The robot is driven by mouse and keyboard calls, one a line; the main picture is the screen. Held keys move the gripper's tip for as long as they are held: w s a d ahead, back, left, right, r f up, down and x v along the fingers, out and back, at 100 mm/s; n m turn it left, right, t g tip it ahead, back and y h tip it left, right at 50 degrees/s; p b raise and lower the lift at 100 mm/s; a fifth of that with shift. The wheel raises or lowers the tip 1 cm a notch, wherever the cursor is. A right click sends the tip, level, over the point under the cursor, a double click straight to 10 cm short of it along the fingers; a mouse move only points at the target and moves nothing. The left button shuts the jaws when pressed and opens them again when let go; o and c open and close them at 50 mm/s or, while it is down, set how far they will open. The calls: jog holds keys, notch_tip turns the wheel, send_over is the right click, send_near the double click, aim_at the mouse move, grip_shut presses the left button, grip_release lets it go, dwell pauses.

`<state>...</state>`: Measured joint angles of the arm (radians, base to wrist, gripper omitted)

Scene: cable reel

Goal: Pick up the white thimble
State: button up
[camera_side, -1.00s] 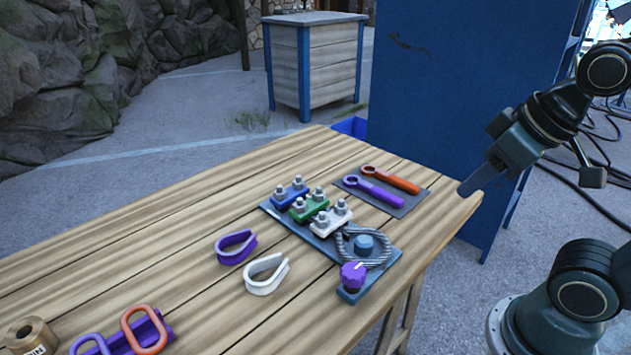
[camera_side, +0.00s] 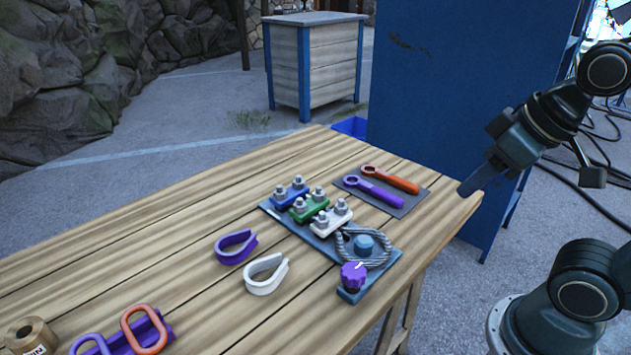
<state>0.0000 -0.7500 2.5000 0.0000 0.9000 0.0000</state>
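The white thimble (camera_side: 250,284) is a teardrop-shaped loop lying on the wooden table, with its pointed end toward the upper right. A purple thimble (camera_side: 222,254) of like shape lies just behind it to the left. My gripper (camera_side: 470,187) hangs at the right, by the table's right corner, well away from the white thimble. Its finger is seen edge-on, so I cannot tell whether it is open or shut. I see nothing held in it.
Right of the thimbles is a dark plate (camera_side: 346,294) with blue, green and white clamps, a rope loop and a purple knob (camera_side: 354,274). Behind lie purple and orange wrenches (camera_side: 395,180) on a mat. A tape roll (camera_side: 33,338) and orange ring (camera_side: 160,338) are front left.

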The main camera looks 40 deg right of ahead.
jog(key=shift+w, duration=0.1)
jog(key=shift+c, duration=0.4)
jog(key=m+g, duration=0.6)
jog(key=m, duration=0.8)
send_over(276, 274)
notch_tip(276, 274, down, 12)
jog(key=shift+r, duration=0.2)
jog(key=shift+f, duration=0.1)
jog(key=shift+f, duration=4.2)
